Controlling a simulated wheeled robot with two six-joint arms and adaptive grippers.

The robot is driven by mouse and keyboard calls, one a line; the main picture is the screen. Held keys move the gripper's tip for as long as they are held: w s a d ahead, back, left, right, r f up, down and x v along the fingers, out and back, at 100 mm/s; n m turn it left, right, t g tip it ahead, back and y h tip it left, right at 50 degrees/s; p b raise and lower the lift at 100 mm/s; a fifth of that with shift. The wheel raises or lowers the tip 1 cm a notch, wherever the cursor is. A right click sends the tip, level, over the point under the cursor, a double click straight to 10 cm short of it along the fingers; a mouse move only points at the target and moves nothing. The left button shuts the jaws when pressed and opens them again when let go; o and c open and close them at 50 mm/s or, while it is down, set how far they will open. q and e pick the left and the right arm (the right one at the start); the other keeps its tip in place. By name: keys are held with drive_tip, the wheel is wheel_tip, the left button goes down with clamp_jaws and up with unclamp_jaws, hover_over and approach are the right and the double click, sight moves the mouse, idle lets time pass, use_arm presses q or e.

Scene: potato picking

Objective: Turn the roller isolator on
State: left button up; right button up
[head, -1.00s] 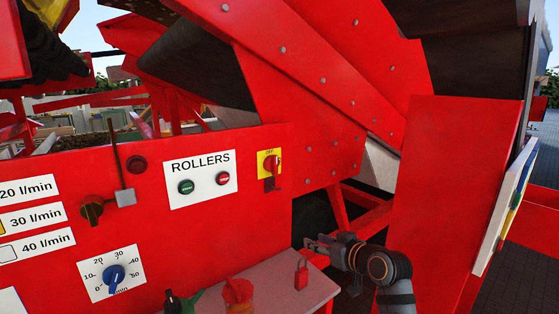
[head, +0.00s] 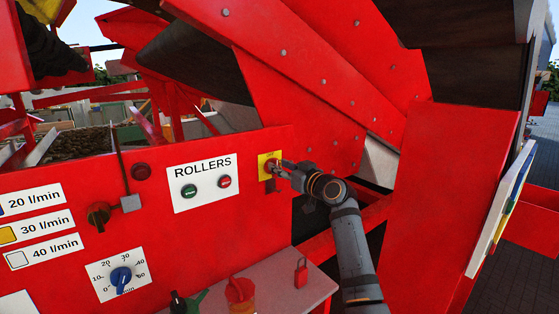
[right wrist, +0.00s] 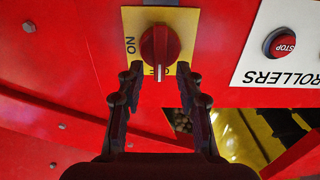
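The roller isolator is a red rotary knob (right wrist: 160,46) on a yellow plate (right wrist: 180,22), which also shows in the head view (head: 263,165). In the right wrist view the picture is upside down; ON reads at the plate's left and the partly covered OFF at its bottom. The knob's grip lies upright in that view, its white mark towards OFF. My right gripper (right wrist: 158,80) is open in front of the plate, its fingertips to either side of the knob's lower end; I cannot tell whether they touch it. My left gripper is not in view.
The ROLLERS panel (head: 204,182) with green and red buttons is left of the isolator. Below are a blue flow dial (head: 121,277) and a shelf (head: 275,277) with a red padlock (head: 300,273). A red machine panel (head: 450,190) stands right of my arm.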

drive_tip(key=shift+w+a, duration=0.3)
drive_tip(key=shift+w, duration=0.15)
clamp_jaws()
drive_tip(key=shift+m, duration=0.3)
drive_tip(key=shift+w+d+f+m+p, duration=0.25)
drive_tip(key=shift+m+p, duration=0.6)
drive_tip(key=shift+m, duration=2)
drive_tip(key=shift+w+d+f+m+p, duration=0.2)
drive_tip(key=shift+m+p, duration=0.6)
drive_tip(key=shift+m, duration=2.1)
drive_tip(key=shift+d+f+m+p, duration=0.3)
drive_tip(key=shift+m+p, duration=0.55)
drive_tip(key=shift+m, duration=2)
drive_tip(key=shift+a+f, duration=0.15)
